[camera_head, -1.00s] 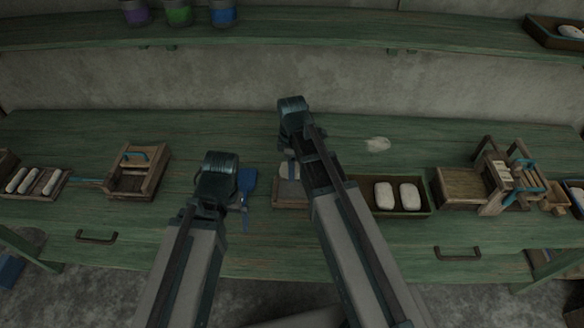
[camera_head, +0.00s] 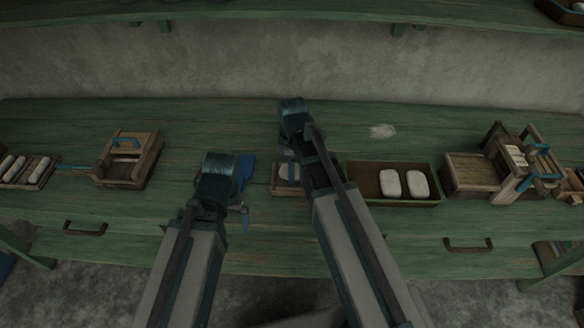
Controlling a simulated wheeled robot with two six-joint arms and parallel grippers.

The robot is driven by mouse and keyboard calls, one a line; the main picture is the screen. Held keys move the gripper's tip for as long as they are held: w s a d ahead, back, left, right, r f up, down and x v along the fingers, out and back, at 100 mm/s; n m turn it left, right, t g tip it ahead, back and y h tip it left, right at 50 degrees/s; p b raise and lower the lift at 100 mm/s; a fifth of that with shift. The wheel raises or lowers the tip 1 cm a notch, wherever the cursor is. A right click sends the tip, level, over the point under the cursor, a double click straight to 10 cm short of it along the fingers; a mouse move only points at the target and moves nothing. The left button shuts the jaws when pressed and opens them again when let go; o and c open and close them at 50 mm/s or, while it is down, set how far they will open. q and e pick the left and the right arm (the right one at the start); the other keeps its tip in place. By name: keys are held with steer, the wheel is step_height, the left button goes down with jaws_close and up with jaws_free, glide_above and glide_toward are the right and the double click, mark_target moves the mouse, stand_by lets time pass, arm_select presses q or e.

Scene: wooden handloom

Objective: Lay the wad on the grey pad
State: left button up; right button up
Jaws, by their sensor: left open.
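A small pale, fluffy wad (camera_head: 382,131) lies on the green bench, right of my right gripper and apart from it. A small wooden tray (camera_head: 280,192) sits mid-bench, partly hidden by my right arm. A pale grey item shows in it, but I cannot tell whether this is the grey pad. My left gripper (camera_head: 220,172) is open over the bench, left of that tray, beside a blue flat tool (camera_head: 246,172). My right gripper (camera_head: 294,110) is above the bench behind the tray. Its fingers are hidden, so its opening and any load cannot be seen.
A wooden box (camera_head: 420,200) with two white blocks stands right of my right arm. A wooden frame device (camera_head: 510,165) is further right. A wooden box with a blue handle (camera_head: 128,158) and a tray of white rolls (camera_head: 28,172) stand at left. The bench back is mostly clear.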

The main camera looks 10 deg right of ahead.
stand_by(0.3)
steer(key=o, duration=1.2)
steer(key=shift+o, duration=0.2)
step_height(320, 180, up, 8)
steer(key=p, duration=0.8)
steer(key=shift+r, duration=0.1)
steer(key=shift+f, duration=0.3)
step_height(320, 180, down, 8)
steer(key=b, duration=0.8)
steer(key=shift+r, duration=0.25)
